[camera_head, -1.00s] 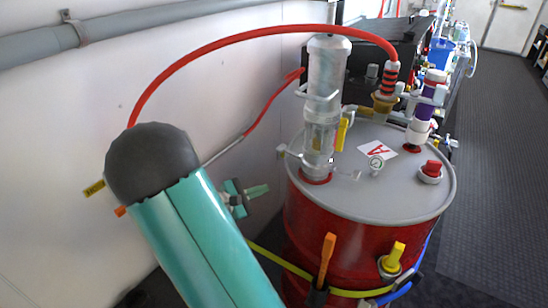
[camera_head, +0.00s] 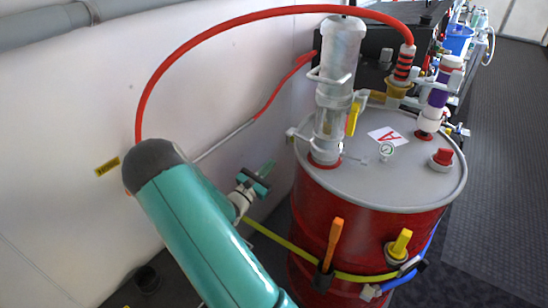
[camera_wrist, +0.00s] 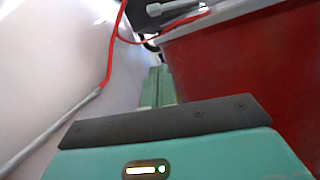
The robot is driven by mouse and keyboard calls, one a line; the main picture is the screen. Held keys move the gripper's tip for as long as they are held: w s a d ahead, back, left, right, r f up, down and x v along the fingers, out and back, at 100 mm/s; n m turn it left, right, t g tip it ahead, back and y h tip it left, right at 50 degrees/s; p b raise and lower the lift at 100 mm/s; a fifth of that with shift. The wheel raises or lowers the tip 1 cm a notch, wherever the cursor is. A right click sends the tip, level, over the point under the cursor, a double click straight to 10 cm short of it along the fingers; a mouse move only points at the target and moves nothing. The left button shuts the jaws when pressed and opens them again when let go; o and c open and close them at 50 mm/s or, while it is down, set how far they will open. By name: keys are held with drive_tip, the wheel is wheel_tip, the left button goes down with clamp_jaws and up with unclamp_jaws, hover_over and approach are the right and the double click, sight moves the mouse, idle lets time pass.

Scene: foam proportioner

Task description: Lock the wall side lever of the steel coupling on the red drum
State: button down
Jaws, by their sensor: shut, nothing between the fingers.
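The red drum (camera_head: 345,215) stands right of centre with a grey lid (camera_head: 400,185). A tall grey, partly clear column (camera_head: 340,60) rises from its wall side; I take the grey fitting at its foot (camera_head: 325,148) as the steel coupling. Thin pale arms stick out there, one towards the wall (camera_head: 292,133); I cannot tell whether it is locked. My gripper (camera_head: 265,172) is shut and empty, left of the drum between drum and wall, apart from the coupling. In the wrist view its green fingers (camera_wrist: 158,85) point along the drum's side, with a pale bar (camera_wrist: 172,7) beyond.
The white wall (camera_head: 80,150) is close on the left. A red hose (camera_head: 250,22) arches over to a banded fitting. Yellow (camera_head: 352,118) and orange (camera_head: 333,243) handles stick out near the drum. Equipment lines the back; the dark floor (camera_head: 500,180) at right is clear.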

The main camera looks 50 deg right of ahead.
drive_tip(key=d+r, duration=0.6)
drive_tip(key=d, duration=0.2)
drive_tip(key=shift+s+d, duration=0.15)
drive_tip(key=shift+d, duration=0.05)
drive_tip(key=shift+r+m, duration=0.5)
drive_tip(key=shift+m, duration=0.3)
wheel_tip(320, 180, up, 7)
drive_tip(key=m+g+y, duration=0.2)
drive_tip(key=m+g, duration=0.1)
drive_tip(key=m, duration=0.9)
hover_over(300, 136)
drive_tip(key=w+a, duration=0.2)
drive_tip(key=shift+w+a+f, duration=0.1)
drive_tip(key=shift+f, duration=0.05)
